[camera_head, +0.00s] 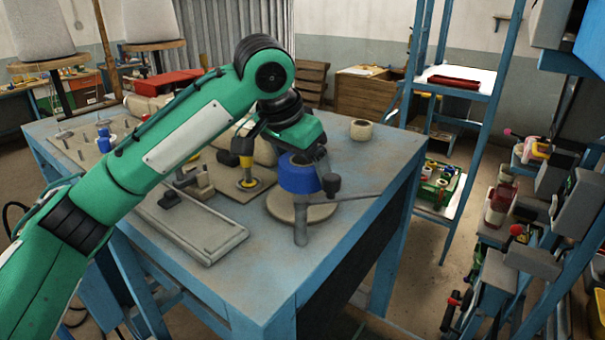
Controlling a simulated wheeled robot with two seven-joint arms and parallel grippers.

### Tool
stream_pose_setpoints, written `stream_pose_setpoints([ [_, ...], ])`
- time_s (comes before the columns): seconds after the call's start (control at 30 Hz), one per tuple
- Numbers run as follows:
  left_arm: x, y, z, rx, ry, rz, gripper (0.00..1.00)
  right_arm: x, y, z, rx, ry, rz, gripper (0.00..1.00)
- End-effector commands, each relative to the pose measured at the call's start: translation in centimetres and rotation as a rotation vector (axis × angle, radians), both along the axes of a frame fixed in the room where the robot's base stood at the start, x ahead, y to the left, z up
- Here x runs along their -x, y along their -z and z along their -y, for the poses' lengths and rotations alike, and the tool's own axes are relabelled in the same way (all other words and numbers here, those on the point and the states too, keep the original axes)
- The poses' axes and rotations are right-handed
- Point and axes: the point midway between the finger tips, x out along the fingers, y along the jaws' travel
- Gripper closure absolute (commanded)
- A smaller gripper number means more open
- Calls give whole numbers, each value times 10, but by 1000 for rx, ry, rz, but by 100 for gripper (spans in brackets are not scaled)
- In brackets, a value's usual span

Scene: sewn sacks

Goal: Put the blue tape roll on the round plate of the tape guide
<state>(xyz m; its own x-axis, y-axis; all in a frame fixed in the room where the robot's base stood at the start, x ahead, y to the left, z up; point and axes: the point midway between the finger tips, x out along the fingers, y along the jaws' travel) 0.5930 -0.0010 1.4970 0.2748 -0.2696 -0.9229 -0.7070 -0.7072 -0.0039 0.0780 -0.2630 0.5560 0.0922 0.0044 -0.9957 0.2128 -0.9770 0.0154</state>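The blue tape roll (297,177) is at the far side of the round plate (318,214) of the tape guide, overlapping it in the picture. A small gap under the roll cannot be judged. My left gripper (308,160) comes down from above and grips the roll at its rim; its fingers are partly hidden by the wrist and the roll. The tape guide's grey post (301,222) stands at the plate's front, with a bar reaching right and a dark knob (332,183) close to the roll. My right gripper is out of view.
A tan tape roll (361,130) stands on the blue-edged table (265,275) at the back right. A yellow-and-black tool (246,165) stands left of the plate. A grey flat tray (205,232) lies front left. The table's right front is clear.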

Motion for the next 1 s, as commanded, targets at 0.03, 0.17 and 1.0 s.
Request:
stream_pose_setpoints([
  [0.03,0,4,0,0,0,-3,43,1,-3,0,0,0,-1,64],
  [0.17,0,20,0,-1,0,-4,43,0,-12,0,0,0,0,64],
  [1.0,0,37,0,1,0,-1,0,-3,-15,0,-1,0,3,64],
])
